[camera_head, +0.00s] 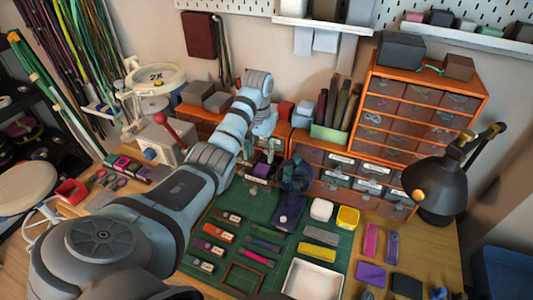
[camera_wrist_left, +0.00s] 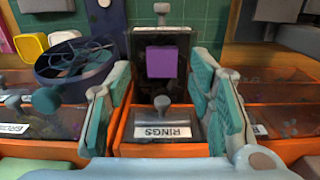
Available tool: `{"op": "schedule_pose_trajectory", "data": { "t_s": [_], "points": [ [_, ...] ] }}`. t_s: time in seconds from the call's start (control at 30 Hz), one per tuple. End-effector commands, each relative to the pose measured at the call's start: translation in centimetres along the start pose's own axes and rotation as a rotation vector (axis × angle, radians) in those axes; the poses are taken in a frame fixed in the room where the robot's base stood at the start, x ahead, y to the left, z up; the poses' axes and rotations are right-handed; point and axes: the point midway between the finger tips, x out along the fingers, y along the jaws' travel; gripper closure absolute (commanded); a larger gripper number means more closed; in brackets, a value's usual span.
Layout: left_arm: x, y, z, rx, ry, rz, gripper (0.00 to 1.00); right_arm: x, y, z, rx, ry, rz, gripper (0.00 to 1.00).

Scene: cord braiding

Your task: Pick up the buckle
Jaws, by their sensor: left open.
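My left gripper (camera_head: 264,138) is open and points down over the orange drawer units at the back of the bench. In the left wrist view its two teal fingers (camera_wrist_left: 163,72) stand apart on either side of a pulled-out drawer with a RINGS label (camera_wrist_left: 168,131). A small purple block (camera_wrist_left: 161,62) lies in the dark drawer between the fingers, and neither finger visibly touches it. It also shows in the head view (camera_head: 262,170). I cannot tell whether this block is the buckle; no other buckle shape is clear. My right gripper is not in view.
A dark blue round frame (camera_head: 296,175) stands just right of the drawer. A black lamp (camera_head: 436,185) stands at the right.

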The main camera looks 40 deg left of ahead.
Motion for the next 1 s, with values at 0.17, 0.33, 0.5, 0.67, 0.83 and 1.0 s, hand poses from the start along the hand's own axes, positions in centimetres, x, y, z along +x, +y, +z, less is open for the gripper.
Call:
{"op": "schedule_pose_trajectory", "data": {
  "t_s": [0.17,0.33,0.5,0.67,0.83,1.0],
  "points": [
    [3.1,0.0,0.0,-0.001,0.001,0.000,0.52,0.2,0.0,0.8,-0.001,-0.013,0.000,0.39],
    [5.9,0.1,-0.6,0.001,0.000,0.000,0.52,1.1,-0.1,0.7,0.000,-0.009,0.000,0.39],
    [8.5,0.1,-0.7,0.003,0.002,-0.001,0.52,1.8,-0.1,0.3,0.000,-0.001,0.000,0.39],
    [8.5,0.1,-0.8,0.004,0.005,-0.001,0.52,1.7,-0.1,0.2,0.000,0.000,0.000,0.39],
    [8.4,0.1,-0.8,0.005,0.004,-0.001,0.71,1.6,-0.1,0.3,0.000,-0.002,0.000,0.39],
    [8.4,0.1,-0.8,0.005,0.004,-0.001,0.75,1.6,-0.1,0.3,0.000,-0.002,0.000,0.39]
  ]
}}
